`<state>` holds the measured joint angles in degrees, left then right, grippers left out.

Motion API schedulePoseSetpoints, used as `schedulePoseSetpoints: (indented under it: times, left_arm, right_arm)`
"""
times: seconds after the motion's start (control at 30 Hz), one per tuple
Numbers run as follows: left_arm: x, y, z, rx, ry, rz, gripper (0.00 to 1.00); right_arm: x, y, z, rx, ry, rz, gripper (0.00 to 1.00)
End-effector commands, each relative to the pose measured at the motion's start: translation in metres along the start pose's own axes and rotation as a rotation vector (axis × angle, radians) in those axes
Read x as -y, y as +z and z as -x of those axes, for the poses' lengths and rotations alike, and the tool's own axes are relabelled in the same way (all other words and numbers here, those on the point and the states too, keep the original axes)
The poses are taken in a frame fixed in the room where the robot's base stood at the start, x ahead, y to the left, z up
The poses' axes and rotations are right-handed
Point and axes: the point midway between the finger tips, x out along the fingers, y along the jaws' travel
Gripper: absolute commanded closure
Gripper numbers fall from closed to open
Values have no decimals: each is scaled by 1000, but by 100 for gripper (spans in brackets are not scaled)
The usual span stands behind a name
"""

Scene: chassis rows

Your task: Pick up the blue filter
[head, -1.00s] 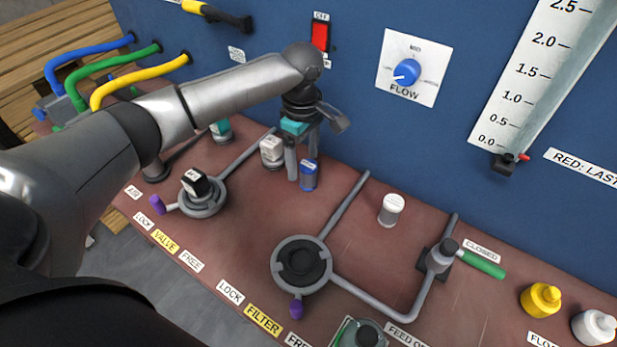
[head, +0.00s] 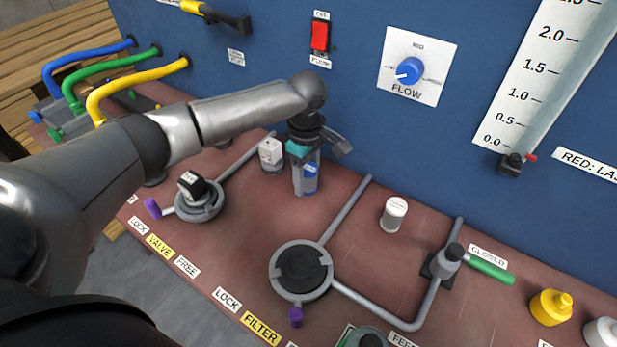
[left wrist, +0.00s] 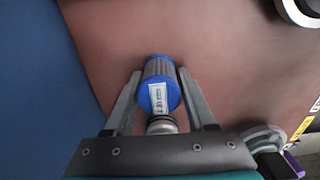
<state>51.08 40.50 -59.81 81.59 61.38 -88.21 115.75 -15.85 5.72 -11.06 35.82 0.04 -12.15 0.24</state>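The blue filter (head: 310,171) stands on the brown bench near the blue back panel. My left gripper (head: 305,188) is over it, pointing down, with one finger on either side. In the left wrist view the blue filter (left wrist: 158,84), with a white label, lies between the two fingers of my left gripper (left wrist: 160,76). The fingers look spread, with narrow gaps beside the filter, and I see no firm grip. My right gripper is in neither view.
A white-capped filter (head: 271,154) stands just left of the gripper. Another white one (head: 393,213) stands to the right. A round filter socket (head: 303,268) with pipes sits in front; a valve socket (head: 199,198) with a black cap is at left.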

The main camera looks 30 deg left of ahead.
Motion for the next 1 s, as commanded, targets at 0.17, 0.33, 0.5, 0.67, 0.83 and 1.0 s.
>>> schedulePoseSetpoints:
  times: [0.17, 0.33, 0.5, 0.67, 0.83, 1.0]
  left_arm:
    - [0, 0, 0, 0, 0, 0, 66]
    - [0, 0, 0, 0, 0, 0, 85]
    - [0, 0, 0, 0, 0, 0, 100]
    - [0, 0, 0, 0, 0, 0, 100]
    - [0, 0, 5, 0, 1, 0, 100]
    - [-1, 0, 31, 1, 3, 0, 100]
  right_arm:
    - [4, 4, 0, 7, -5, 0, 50]
    - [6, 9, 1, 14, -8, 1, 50]
    - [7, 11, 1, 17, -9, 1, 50]
    - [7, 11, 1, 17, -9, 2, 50]
    - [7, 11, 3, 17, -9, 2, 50]
    - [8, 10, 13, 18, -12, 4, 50]
